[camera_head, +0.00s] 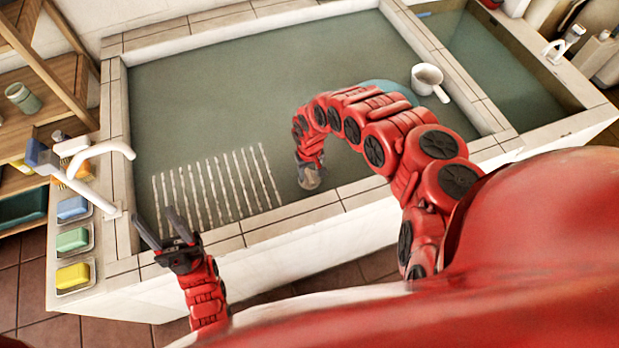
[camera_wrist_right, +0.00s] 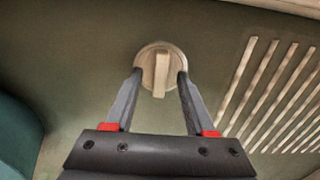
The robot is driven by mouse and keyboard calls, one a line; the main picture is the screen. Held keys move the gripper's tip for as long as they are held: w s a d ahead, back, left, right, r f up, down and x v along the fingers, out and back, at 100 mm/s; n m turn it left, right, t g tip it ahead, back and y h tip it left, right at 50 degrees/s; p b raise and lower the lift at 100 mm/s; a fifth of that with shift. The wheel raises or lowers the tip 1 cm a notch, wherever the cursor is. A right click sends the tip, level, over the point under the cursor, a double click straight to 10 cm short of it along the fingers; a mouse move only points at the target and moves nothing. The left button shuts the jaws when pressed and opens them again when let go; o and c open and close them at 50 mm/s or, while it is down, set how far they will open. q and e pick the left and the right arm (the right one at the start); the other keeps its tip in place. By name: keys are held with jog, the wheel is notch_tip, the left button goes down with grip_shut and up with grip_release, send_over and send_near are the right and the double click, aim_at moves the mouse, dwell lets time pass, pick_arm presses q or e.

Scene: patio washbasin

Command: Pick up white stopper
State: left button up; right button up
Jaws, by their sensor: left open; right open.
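The white stopper (camera_wrist_right: 161,70) shows in the right wrist view as a round pale disc with an upright bar handle across it, lying on the basin floor. My right gripper (camera_wrist_right: 160,78) is open, with its two fingertips on either side of the stopper's handle; I cannot tell whether they touch it. In the head view my right gripper (camera_head: 311,178) reaches down inside the large basin, and the stopper is hidden there. My left gripper (camera_head: 165,230) is open and empty near the basin's front left rim.
The large basin (camera_head: 230,80) has white slats (camera_head: 217,185) on its floor, left of my right gripper. A white dipper (camera_head: 428,80) and a teal round object (camera_head: 388,90) are at right. A white faucet (camera_head: 100,150) and colored sponges (camera_head: 72,240) line the left rim.

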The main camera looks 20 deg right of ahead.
grip_shut()
jog(key=shift+r, duration=0.1)
dwell(0.4)
